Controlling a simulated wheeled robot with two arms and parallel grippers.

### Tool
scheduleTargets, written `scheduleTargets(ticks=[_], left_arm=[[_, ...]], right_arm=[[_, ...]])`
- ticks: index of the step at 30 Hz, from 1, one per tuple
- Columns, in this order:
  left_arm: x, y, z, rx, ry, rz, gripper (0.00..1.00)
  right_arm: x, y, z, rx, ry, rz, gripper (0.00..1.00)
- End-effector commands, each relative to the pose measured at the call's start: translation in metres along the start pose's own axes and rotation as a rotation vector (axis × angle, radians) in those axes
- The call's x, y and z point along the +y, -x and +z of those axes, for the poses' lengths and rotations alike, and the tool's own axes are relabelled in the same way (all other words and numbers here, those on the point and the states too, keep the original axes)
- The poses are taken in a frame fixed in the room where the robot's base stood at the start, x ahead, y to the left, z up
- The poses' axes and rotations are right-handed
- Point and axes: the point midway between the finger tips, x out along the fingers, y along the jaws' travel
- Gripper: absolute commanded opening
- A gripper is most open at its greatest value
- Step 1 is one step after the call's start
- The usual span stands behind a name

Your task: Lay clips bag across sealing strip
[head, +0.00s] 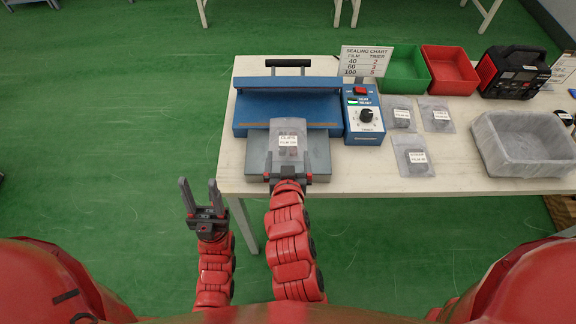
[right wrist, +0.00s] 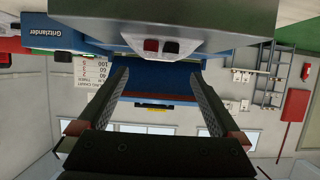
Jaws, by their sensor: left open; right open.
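The clear clips bag (head: 288,160), with a white label, lies on the grey shelf (head: 318,155) in front of the blue sealer (head: 258,108). Its far end overlaps the tan sealing strip (head: 325,126) in the head view. The sealer's lid bar (head: 285,83) is raised at the back. My right gripper (head: 289,178) is open at the bag's near end; its fingers are partly hidden there. In the right wrist view the open fingers (right wrist: 160,95) have nothing between them, and the bag's dark contents (right wrist: 160,46) show at the shelf edge. My left gripper (head: 200,188) is open and empty, left of the table.
A control box (head: 365,118) with a dial adjoins the sealer. Several other bags (head: 415,155) lie to its right, with a clear bin (head: 485,145) beyond. Green (head: 405,70) and red (head: 450,72) bins and a sealing chart (head: 365,62) stand behind. The table's left front is clear.

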Motion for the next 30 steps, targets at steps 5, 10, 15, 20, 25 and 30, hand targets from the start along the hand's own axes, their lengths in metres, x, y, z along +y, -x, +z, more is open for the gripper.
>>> scheduleTargets(ticks=[5, 10, 15, 20, 25, 30], left_arm=[[0.0, 0.002, 0.0, 0.0, 0.0, 0.0, 0.5], [0.0, 0.002, 0.0, 0.0, 0.0, 0.0, 0.5], [0.0, 0.002, 0.0, 0.0, 0.0, 0.0, 0.5], [0.0, 0.002, 0.0, 0.0, 0.0, 0.0, 0.5], [0.0, 0.002, 0.0, 0.0, 0.0, 0.0, 0.5], [0.0, 0.002, 0.0, 0.0, 0.0, 0.0, 0.5]], right_arm=[[-0.002, 0.023, -0.001, 0.002, 0.001, -0.004, 1.0], [0.0, 0.033, -0.001, 0.002, -0.002, -0.002, 1.0], [0.0, 0.035, -0.002, 0.003, -0.002, -0.001, 1.0], [-0.013, 0.029, -0.017, 0.087, 0.032, -0.047, 1.0], [-0.053, 0.024, -0.062, 0.376, 0.118, -0.21, 1.0], [-0.074, 0.043, -0.096, 0.716, 0.149, -0.373, 1.0]])
